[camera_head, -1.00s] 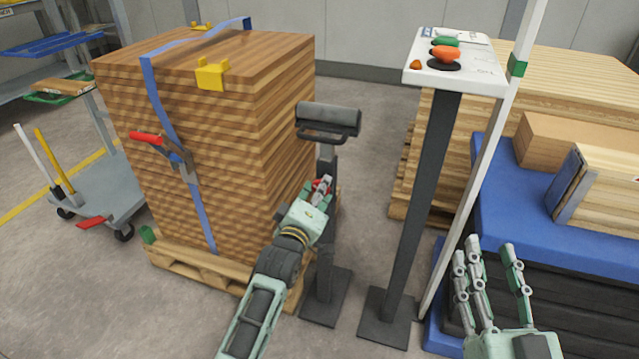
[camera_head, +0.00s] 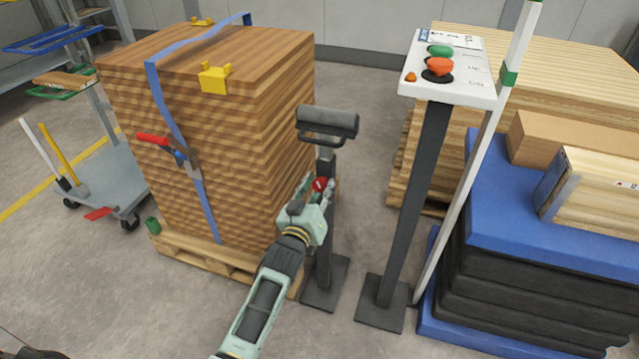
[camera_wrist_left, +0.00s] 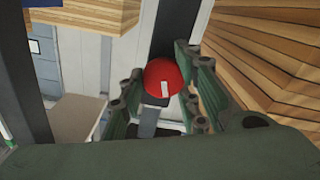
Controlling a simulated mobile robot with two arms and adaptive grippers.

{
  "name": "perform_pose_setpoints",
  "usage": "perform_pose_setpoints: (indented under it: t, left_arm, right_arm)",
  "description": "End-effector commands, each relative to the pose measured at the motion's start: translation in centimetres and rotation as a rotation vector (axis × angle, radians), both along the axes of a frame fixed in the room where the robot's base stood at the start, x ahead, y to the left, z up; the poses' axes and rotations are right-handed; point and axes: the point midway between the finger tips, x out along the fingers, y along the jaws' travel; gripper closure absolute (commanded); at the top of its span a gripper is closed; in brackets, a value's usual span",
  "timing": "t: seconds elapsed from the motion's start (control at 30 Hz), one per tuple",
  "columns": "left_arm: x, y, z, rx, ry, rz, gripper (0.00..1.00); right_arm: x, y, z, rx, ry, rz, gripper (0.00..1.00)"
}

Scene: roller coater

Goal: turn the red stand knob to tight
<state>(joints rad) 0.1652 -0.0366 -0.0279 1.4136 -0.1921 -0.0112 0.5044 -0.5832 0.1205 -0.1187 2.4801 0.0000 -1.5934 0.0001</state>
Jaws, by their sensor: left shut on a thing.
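The red stand knob (camera_head: 319,184) sits on the post of the roller stand (camera_head: 327,160), below its dark roller (camera_head: 328,121). My left gripper (camera_head: 311,188) is at the knob, with its fingers around it. My right gripper is not in the head view now.
A strapped wood stack (camera_head: 215,140) on a pallet stands close to the left of the stand. A control panel (camera_head: 440,90) on a dark post (camera_head: 410,215) stands to the right. A blue platform (camera_head: 560,225) with boxes lies farther right.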

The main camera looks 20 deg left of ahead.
Motion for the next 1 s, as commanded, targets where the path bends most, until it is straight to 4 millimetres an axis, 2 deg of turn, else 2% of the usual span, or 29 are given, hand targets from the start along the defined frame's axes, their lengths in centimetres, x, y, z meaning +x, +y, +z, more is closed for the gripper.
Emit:
perform_pose_setpoints:
  t: [0.03, 0.5, 1.0]
  left_arm:
    - [0.2, -0.5, 1.0, 0.037, -0.018, -0.007, 0.95]
    - [0.2, -0.7, 0.5, 0.31, -0.027, -0.008, 0.95]
    - [0.1, -0.7, 0.3, 0.356, -0.027, -0.008, 0.95]
  right_arm:
    - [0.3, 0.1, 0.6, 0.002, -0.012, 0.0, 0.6]
    - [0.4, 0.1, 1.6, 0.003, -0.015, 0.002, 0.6]
    - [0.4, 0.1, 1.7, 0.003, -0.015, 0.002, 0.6]
